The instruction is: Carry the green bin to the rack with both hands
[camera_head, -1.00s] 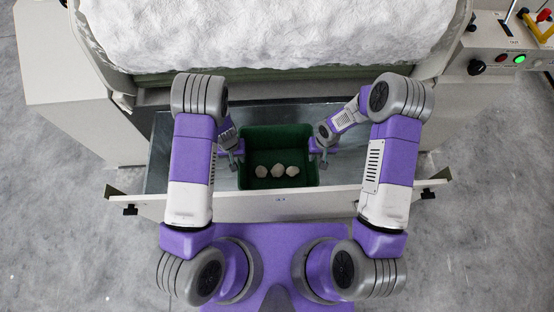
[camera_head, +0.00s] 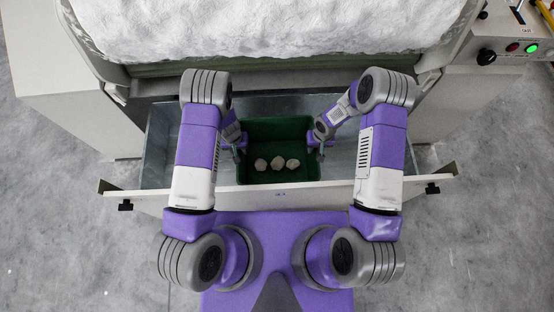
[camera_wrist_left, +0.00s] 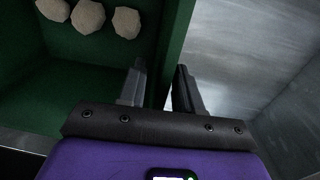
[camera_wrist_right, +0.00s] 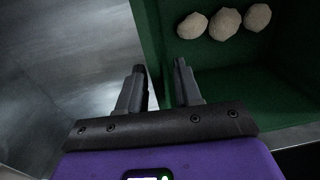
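The green bin (camera_head: 279,128) sits inside the open metal drawer, with three pale lumps (camera_head: 277,163) on its floor. My left gripper (camera_head: 238,152) is at the bin's left wall. In the left wrist view its fingers (camera_wrist_left: 161,88) stand apart on either side of the green wall (camera_wrist_left: 172,50), with a gap showing. My right gripper (camera_head: 318,150) is at the bin's right wall. In the right wrist view its fingers (camera_wrist_right: 160,84) also straddle the wall (camera_wrist_right: 148,40), apart. No rack can be made out.
The drawer's front panel (camera_head: 280,199) runs between my body and the bin. Bare metal drawer floor (camera_head: 340,165) lies on both sides of the bin. The machine, with white fibre (camera_head: 260,30) on top, stands behind. A control panel (camera_head: 505,45) is at the upper right.

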